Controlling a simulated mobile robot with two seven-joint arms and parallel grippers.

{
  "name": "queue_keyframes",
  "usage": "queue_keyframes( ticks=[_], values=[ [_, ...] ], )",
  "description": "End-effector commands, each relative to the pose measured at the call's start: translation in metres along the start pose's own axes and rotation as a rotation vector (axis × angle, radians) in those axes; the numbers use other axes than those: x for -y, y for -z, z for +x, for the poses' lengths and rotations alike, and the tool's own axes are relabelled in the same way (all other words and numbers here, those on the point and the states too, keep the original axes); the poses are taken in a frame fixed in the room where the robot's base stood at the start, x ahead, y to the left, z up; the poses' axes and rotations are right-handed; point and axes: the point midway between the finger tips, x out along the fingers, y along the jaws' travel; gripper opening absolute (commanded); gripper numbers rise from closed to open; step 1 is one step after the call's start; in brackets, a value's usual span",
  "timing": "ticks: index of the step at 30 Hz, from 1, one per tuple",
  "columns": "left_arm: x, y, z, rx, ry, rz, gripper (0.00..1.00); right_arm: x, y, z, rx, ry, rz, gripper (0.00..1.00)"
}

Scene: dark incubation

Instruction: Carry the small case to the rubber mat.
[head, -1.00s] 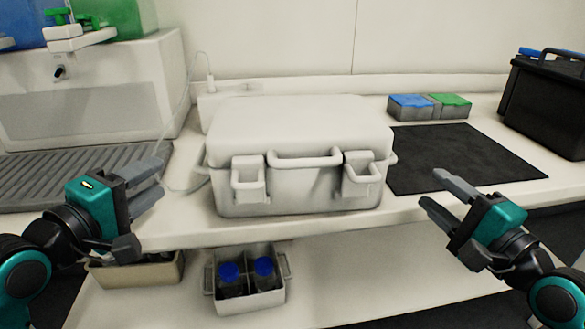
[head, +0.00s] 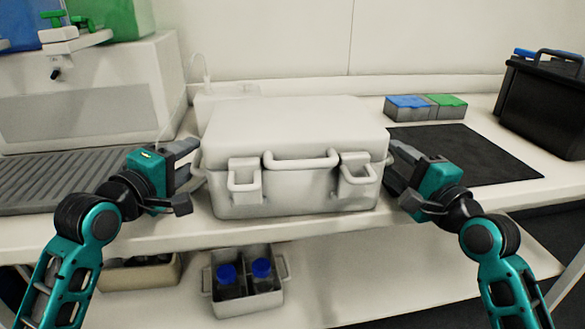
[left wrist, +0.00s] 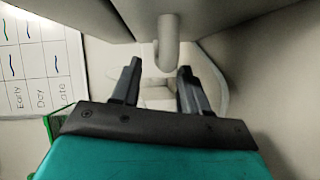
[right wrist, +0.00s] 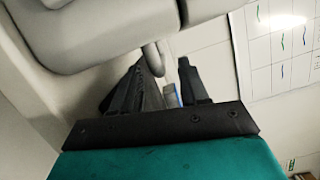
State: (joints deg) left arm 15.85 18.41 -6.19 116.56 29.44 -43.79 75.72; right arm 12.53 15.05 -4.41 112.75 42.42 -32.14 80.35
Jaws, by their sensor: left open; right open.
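The small case (head: 294,135) is a pale grey box with a front handle and two latches, shut and upright on the bench. My left gripper (head: 188,160) is open at its left end; in the left wrist view the side handle (left wrist: 167,42) shows just ahead of the open fingers (left wrist: 157,80). My right gripper (head: 397,165) is open at its right end; in the right wrist view a side handle (right wrist: 152,58) shows ahead, near the left finger, with the fingers (right wrist: 170,75) apart. The black rubber mat (head: 475,150) lies flat and bare to the right, partly hidden by my right gripper.
Blue and green lidded boxes (head: 425,107) stand behind the mat. A black case (head: 545,105) stands at the far right. A ribbed drain tray (head: 60,180) lies left. A bin with blue-capped bottles (head: 245,290) is on the shelf below.

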Motion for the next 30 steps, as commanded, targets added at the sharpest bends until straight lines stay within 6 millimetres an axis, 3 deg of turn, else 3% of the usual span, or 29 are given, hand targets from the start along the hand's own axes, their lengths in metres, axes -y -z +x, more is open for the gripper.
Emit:
queue_keyframes(
  ticks=[7, 18, 30],
  values=[
    [0.0, 0.0, 0.026, 0.001, 0.0, 0.0, 0.44, 0.0, 0.0, 0.026, 0.001, 0.0, 0.0, 0.44],
    [0.0, 0.0, 0.03, 0.0, 0.0, 0.0, 0.44, 0.0, 0.0, 0.03, 0.0, 0.0, -0.001, 0.44],
    [0.0, 0.0, 0.03, 0.0, 0.001, 0.0, 0.07, 0.0, 0.0, 0.03, 0.0, 0.0, -0.001, 0.07]
  ],
)
